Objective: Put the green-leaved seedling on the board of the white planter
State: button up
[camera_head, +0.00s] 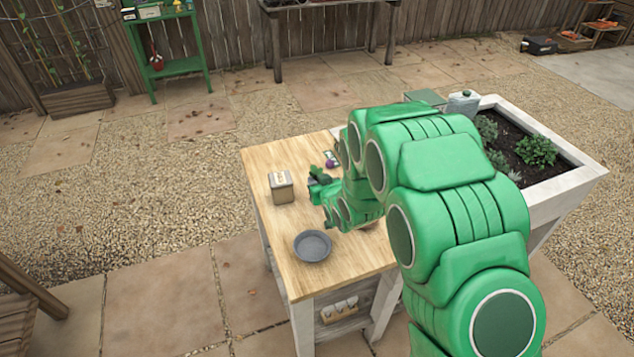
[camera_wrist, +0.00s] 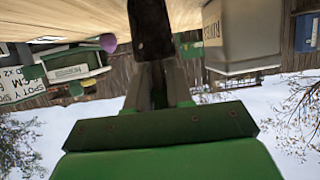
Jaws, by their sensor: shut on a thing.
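My gripper (camera_head: 318,186) is low over the wooden table at its middle, partly covered by my arm. In the wrist view my gripper (camera_wrist: 155,75) is shut on a dark thing (camera_wrist: 150,28). I cannot tell from its visible part whether this is the seedling; no leaves show clearly on it. The white planter (camera_head: 560,200) stands to the right of the table, behind my arm, with dark soil and green plants in it. My arm hides much of its near side, and I cannot make out the board clearly.
On the wooden table (camera_head: 268,238) are a beige tin (camera_head: 281,187) and a grey bowl (camera_head: 312,246). The tin also shows in the wrist view (camera_wrist: 235,35). A small purple thing (camera_head: 331,163) lies beyond my gripper. A grey jug (camera_head: 463,103) stands near the planter's far end.

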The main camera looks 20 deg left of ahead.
jog(key=shift+f, duration=0.2)
jog(key=o, duration=0.8)
jog(key=shift+r, duration=0.15)
jog(key=shift+s+d+r, duration=0.1)
jog(key=shift+s+d, duration=0.05)
jog(key=v, duration=0.7)
jog(key=shift+r, duration=0.1)
